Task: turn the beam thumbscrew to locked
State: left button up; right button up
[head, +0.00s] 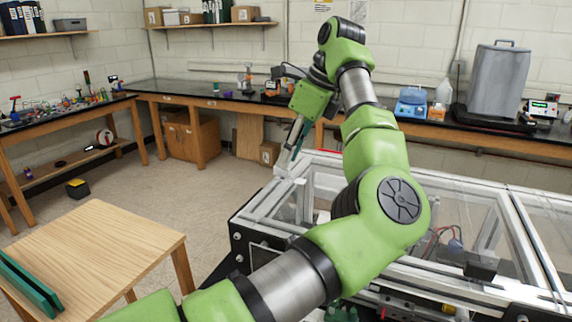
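The aluminium extrusion frame (262,207) with clear panels stands at the right. My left arm reaches across it from the bottom. My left gripper (292,146) points down at the frame's far left corner. Its fingers are seen edge-on, and I cannot tell whether they are apart or touch anything. I cannot make out the beam thumbscrew; the arm and gripper cover part of the frame. My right gripper is not in view.
A wooden table (110,243) with dark green panels (27,287) stands at the lower left. A black block (481,264) sits on the frame's right part. Workbenches (210,98) line the walls. The floor (225,185) between table and frame is clear.

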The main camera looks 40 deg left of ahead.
aim_at(282, 173)
pick_arm(q)
jog(key=shift+s+a+f, duration=0.15)
jog(key=shift+a+f, duration=0.1)
jog(key=shift+f, duration=0.3)
jog(key=shift+s+a+f, duration=0.15)
jog(key=shift+s+f, duration=0.05)
jog(key=shift+f, duration=0.1)
jog(key=shift+s+a+f, duration=0.1)
jog(key=shift+f, duration=0.3)
grip_shut()
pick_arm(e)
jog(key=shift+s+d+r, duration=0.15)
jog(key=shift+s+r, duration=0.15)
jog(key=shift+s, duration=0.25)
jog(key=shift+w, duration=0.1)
